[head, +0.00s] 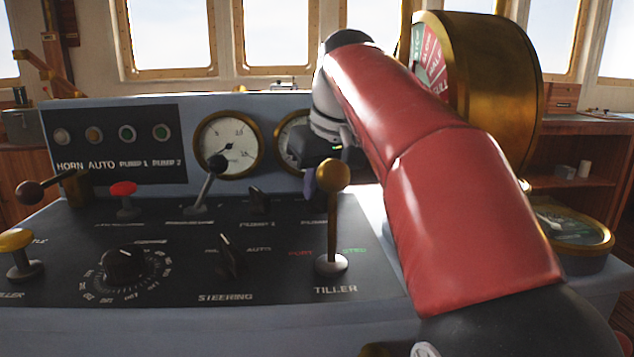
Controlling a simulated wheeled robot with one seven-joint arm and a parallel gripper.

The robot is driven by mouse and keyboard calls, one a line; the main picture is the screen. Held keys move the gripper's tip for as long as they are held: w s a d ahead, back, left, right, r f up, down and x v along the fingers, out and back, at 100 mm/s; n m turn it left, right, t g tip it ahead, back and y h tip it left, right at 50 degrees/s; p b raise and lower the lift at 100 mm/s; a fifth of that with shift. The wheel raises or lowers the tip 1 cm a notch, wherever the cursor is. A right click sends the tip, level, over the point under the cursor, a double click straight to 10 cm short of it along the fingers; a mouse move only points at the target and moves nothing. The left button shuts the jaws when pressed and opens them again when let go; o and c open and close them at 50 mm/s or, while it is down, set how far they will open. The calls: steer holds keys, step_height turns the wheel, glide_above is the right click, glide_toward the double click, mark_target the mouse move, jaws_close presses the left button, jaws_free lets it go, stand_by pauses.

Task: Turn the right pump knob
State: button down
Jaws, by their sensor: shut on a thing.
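The right pump knob is hidden behind the tiller's ball and my gripper. Only part of its "PUMP" label (313,222) shows on the dark panel. My gripper (311,188) reaches down over that spot, partly covered by the tiller, and is shut on the knob. The knob's turned angle cannot be seen. The left pump knob (258,199), small and black, stands to the left above its "PUMP 1" label.
The tiller (334,225), a brass-balled lever, stands upright just in front of my gripper. A steering switch (230,258), a black-knobbed lever (207,183) and a round dial knob (123,265) lie left. A large brass telegraph (492,80) stands right, behind my red arm.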

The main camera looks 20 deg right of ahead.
steer(key=shift+n, duration=0.6)
steer(key=c, duration=1.5)
jaws_free()
steer(key=shift+o, duration=0.2)
